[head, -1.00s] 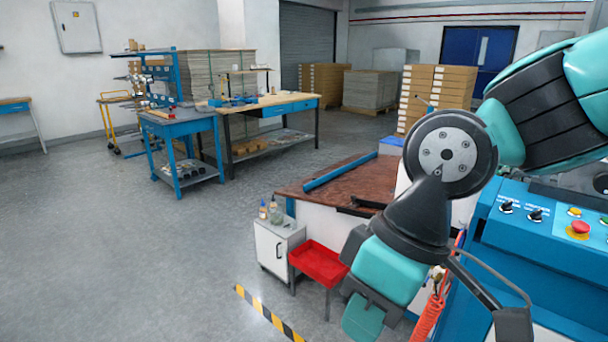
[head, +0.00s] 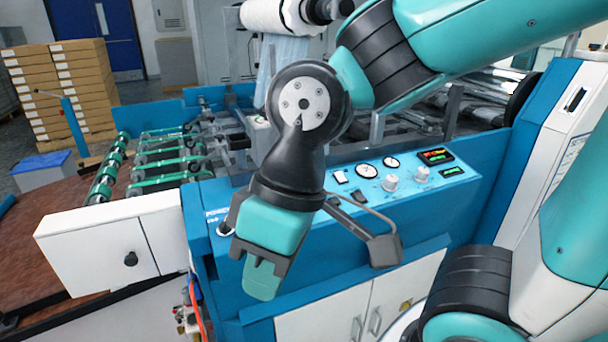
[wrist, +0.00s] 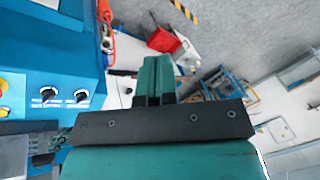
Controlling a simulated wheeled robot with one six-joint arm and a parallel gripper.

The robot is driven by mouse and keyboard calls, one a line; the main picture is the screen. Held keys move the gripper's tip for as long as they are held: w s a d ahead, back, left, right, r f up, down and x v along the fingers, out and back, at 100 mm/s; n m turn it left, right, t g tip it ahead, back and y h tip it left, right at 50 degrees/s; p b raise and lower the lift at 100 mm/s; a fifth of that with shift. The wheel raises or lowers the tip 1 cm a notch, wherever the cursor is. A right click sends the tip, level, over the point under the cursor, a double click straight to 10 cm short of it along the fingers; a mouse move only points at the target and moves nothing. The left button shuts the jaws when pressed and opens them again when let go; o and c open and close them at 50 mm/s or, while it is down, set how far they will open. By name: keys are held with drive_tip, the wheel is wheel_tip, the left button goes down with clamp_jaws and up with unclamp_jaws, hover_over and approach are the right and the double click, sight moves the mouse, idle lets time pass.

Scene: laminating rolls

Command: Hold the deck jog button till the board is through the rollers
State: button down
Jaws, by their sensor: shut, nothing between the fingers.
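The laminating machine's blue control panel (head: 470,185) shows white knobs, gauges and small displays in the head view. My gripper (head: 262,285) is shut and empty, pointing down in front of the panel's left part and hiding it. The wrist view shows the shut gripper fingers (wrist: 155,78) above the floor, with two black knobs (wrist: 65,95) on the blue panel to their left. The deck jog button cannot be picked out. The feed deck's green rollers (head: 165,165) lie behind left. No board can be made out on them.
A white roll (head: 272,15) with clear film hangs above the machine. A brown-topped table (head: 45,220) stands at left, with stacked cartons (head: 65,85) behind. In the wrist view, a red tray (wrist: 163,40) and an orange coiled hose (wrist: 106,30) show near the machine.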

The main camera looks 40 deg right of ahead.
drive_tip(key=w+d+r+m+t+y+p, duration=0.2)
drive_tip(key=w+d+m+p, duration=0.1)
drive_tip(key=w+m+p, duration=0.6)
drive_tip(key=w+d+r+m+t+y+p, duration=0.1)
drive_tip(key=w+d+r+m+t+p, duration=0.35)
drive_tip(key=w, duration=0.65)
drive_tip(key=w+d+f+m+t+h+p, duration=0.1)
drive_tip(key=w+d+f+m+t+p, duration=0.1)
drive_tip(key=d+m+p, duration=0.3)
drive_tip(key=w+d+f+m+t+h+p, duration=0.2)
drive_tip(key=w+d+f+m+p, duration=0.2)
drive_tip(key=d+m, duration=0.5)
drive_tip(key=shift+w+d+f+m+p, duration=0.3)
drive_tip(key=shift+d+f+p, duration=0.2)
drive_tip(key=shift+d+p, duration=0.2)
drive_tip(key=shift+f, duration=0.1)
drive_tip(key=f+b, duration=0.2)
drive_tip(key=w+f+b, duration=0.1)
drive_tip(key=f+b, duration=0.1)
drive_tip(key=f, duration=0.1)
drive_tip(key=f+b, duration=0.2)
drive_tip(key=f, duration=0.1)
drive_tip(key=shift+w+d+f, duration=0.2)
drive_tip(key=shift+w+d, duration=0.1)
drive_tip(key=shift+w, duration=0.1)
